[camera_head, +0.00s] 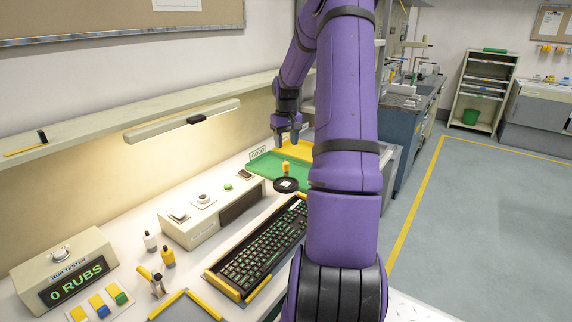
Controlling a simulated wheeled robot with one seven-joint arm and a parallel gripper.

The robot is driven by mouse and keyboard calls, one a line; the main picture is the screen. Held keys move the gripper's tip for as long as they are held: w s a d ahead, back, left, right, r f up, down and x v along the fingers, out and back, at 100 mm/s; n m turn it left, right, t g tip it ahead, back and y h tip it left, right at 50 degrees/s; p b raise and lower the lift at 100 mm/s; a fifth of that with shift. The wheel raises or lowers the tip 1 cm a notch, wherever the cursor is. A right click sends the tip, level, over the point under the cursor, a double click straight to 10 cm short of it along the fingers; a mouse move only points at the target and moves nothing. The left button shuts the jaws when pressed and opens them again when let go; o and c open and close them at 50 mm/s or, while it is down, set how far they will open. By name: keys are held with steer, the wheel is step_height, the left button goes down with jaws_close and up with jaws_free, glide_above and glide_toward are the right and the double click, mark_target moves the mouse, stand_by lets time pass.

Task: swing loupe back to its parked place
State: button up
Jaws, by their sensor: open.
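The loupe (286,185) is a dark round ring with a pale centre. It sits near the far right end of the keyboard (262,246). An orange upright knob (286,167) stands just behind the ring, and whether it joins the ring is too small to tell. My gripper (286,138) points down with its fingers open and empty, above the orange knob and apart from it. My purple arm crosses the right of the bench and hides what lies behind it.
A green tray (262,167) with a small sign lies behind the loupe. A beige box (208,216) stands left of the keyboard. A rub tester (62,266) reading "0 RUBS" and small bottles (168,257) are at the left. A lamp bar (181,121) hangs under the shelf.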

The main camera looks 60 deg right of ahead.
mark_target(286, 162)
step_height(286, 162, down, 9)
steer(key=shift+r, duration=0.1)
stand_by(0.3)
jaws_close()
